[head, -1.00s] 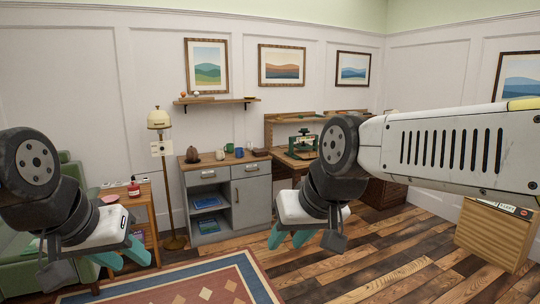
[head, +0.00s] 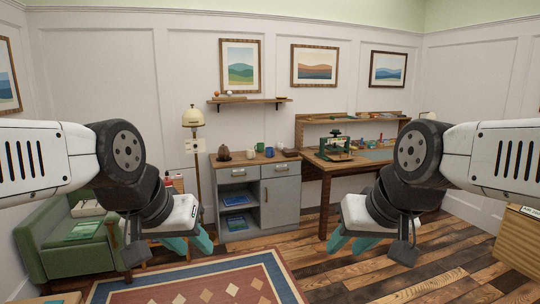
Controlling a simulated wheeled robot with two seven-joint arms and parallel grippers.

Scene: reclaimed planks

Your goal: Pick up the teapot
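A small dark brown rounded object (head: 224,153) stands at the left end of the grey cabinet's wooden top; it may be the teapot, but it is too small to tell for sure. A small white item (head: 250,154) stands to its right, with a green mug (head: 260,147) and a blue mug (head: 269,152) beyond. My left gripper (head: 189,243) hangs in the foreground, lower left, with its teal fingers apart and nothing between them. My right gripper (head: 350,243) hangs lower right, also open and empty. Both are well short of the cabinet.
The grey cabinet (head: 281,200) stands against the wall. A wooden desk (head: 326,172) with a green machine (head: 334,146) is to its right. A floor lamp (head: 197,165) and green armchair (head: 62,235) are to its left. A patterned rug (head: 215,285) and bare planks lie in front.

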